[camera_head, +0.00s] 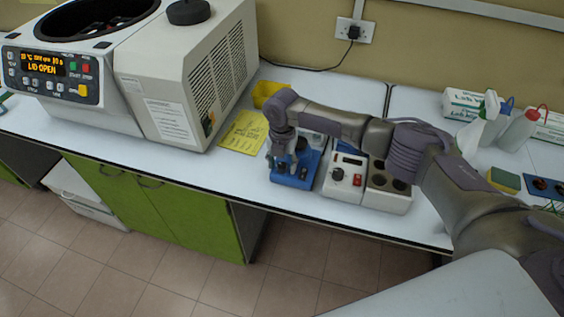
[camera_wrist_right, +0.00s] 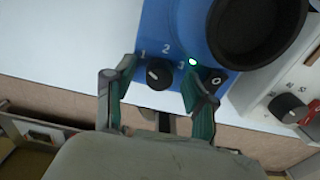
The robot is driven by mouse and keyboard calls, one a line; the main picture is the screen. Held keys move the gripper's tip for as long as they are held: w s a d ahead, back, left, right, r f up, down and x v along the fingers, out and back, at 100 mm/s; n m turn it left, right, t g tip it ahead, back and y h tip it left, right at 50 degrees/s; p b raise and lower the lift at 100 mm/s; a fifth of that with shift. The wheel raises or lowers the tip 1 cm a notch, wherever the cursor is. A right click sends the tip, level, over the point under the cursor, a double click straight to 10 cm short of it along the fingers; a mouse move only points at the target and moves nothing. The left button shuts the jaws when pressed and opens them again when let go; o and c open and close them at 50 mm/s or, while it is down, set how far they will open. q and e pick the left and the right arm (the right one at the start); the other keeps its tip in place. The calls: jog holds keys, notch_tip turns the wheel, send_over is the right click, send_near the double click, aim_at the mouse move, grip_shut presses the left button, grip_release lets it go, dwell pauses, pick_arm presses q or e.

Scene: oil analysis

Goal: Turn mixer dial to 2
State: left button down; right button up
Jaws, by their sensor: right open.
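The blue mixer (camera_head: 296,178) stands near the front edge of the bench, partly hidden by my right arm. In the right wrist view, its blue panel (camera_wrist_right: 152,28) has the printed numbers 1, 2 and 3 around a black dial (camera_wrist_right: 160,74). The dial's light mark seems to point up and left, toward the 1. A green light (camera_wrist_right: 193,62) is lit beside the 3. My right gripper (camera_wrist_right: 158,69) is open, with one finger on each side of the dial; I cannot tell if they touch it. In the head view the right gripper (camera_head: 286,163) is over the mixer. My left gripper is not in view.
A white device with a red switch (camera_head: 346,177) stands close to the right of the mixer. A large centrifuge (camera_head: 130,75) with its lid open is at the left. Bottles (camera_head: 518,130) stand at the far right.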

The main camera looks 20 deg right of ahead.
grip_shut()
jog(key=shift+m, duration=0.4)
jog(key=m+p, duration=0.2)
jog(key=m, duration=0.3)
jog(key=shift+r+m+p, duration=0.1)
jog(key=shift+m+p, duration=0.2)
jog(key=m+p, duration=0.2)
jog(key=m, duration=0.3)
jog(key=shift+m, duration=0.3)
grip_release()
